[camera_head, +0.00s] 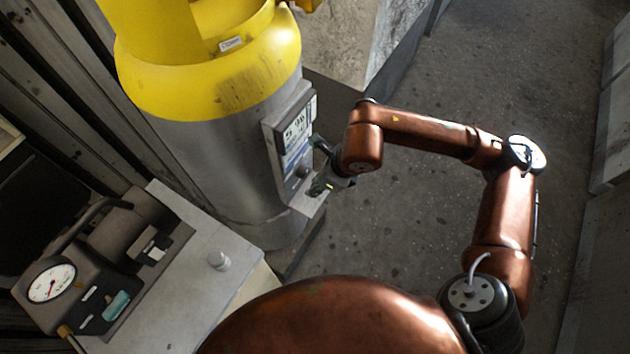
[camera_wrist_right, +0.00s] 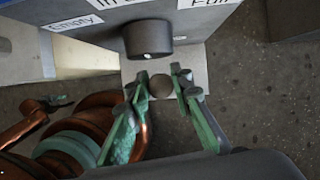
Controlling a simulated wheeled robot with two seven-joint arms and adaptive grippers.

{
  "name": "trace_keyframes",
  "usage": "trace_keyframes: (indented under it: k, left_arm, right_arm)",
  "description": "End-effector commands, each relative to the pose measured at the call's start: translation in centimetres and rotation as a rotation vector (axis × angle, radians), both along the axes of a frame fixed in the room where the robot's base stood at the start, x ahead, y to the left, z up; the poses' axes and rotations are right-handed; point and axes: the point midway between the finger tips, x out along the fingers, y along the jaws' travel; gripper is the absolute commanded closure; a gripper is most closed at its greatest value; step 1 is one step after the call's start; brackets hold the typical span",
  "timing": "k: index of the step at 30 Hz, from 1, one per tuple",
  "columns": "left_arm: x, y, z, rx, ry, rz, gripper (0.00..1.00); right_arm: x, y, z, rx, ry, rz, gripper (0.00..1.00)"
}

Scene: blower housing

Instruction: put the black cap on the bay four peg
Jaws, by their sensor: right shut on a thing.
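My right gripper (camera_wrist_right: 158,92) has its green fingers on either side of a small round dark grey-brown piece (camera_wrist_right: 160,87), seen end-on; I take it for the cap, though its colour is not clearly black. In the head view my right gripper (camera_head: 322,180) is at the lower part of the grey panel (camera_head: 270,137) on the yellow and grey cylinder, and the held piece cannot be made out. A black round knob-like part (camera_wrist_right: 148,39) stands out from the panel just beyond the fingertips. No peg marked bay four can be made out.
A pale ledge (camera_wrist_right: 197,60) juts out below the panel. The concrete floor to the right is clear.

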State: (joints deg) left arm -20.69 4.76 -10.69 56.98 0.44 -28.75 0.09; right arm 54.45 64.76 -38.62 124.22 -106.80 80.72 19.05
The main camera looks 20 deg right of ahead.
Motion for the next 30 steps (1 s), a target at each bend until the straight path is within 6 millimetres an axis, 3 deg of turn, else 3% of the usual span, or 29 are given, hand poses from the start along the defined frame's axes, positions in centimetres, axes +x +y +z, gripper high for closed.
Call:
trace_keyframes:
  k: [30]
  left_arm:
    - [-0.5,0.0,-0.8,0.000,0.007,-0.001,0.60]
  right_arm:
    - [0.1,0.1,-1.3,0.000,0.000,0.000,0.96]
